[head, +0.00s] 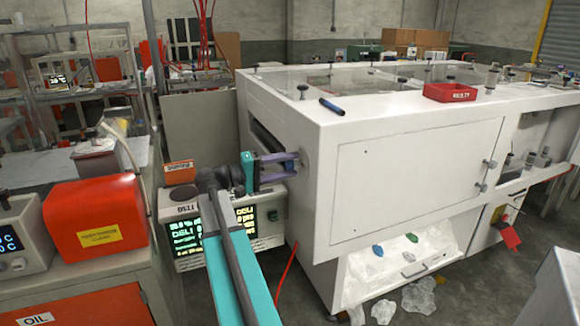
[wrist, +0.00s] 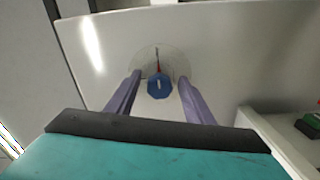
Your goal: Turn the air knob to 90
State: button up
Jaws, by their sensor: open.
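The air knob (wrist: 160,86) is a blue, many-sided knob on a pale round dial plate on the white cabinet's side. A red mark and a dark mark show just above it in the wrist view. My gripper (wrist: 157,84) is open, with one purple finger on each side of the knob. I cannot tell whether the fingers touch it. In the head view my gripper (head: 300,162) reaches right to the cabinet's left face, by the edge of the round plate (head: 304,160). The dial's numbers are too small to read.
The white cabinet (head: 400,190) fills the right side, with a red tray (head: 450,92) and a blue marker (head: 332,107) on top. A display unit (head: 262,222) stands below my gripper. A red box (head: 97,215) sits on the left bench. A red cable (head: 286,268) hangs nearby.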

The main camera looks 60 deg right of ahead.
jog(key=v, duration=1.3)
jog(key=shift+b, duration=0.3)
jog(key=shift+s+a, duration=0.1)
